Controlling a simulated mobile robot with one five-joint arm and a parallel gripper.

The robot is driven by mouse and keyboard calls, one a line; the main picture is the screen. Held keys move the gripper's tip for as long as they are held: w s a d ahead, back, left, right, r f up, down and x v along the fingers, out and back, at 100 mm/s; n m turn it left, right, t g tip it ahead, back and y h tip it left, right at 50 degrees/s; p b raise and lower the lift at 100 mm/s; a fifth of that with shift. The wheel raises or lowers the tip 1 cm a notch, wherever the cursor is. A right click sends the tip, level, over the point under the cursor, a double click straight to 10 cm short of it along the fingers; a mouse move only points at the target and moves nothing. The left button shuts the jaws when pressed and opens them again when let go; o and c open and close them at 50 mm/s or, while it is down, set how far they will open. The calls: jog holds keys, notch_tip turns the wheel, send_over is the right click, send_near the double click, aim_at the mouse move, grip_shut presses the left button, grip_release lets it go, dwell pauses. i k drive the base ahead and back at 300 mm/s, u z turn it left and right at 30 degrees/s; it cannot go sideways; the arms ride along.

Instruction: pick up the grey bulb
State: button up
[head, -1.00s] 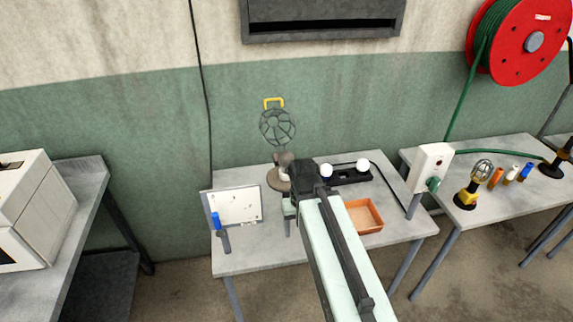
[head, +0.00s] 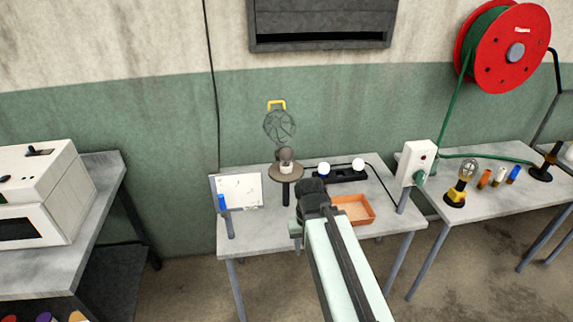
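A wire cage (head: 279,126) with a yellow hook is behind the bulb. A black holder (head: 345,176) with two white bulbs and an orange tray (head: 367,215) are to the right. A whiteboard (head: 240,190) stands left. A power box (head: 415,163) is at the right edge.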

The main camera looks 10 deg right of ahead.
aim_at(285, 154)
jog(key=u, duration=3.9)
jog(key=k, duration=2.4)
jog(key=z, duration=1.1)
jog(key=i, duration=1)
jog(key=u, duration=0.05)
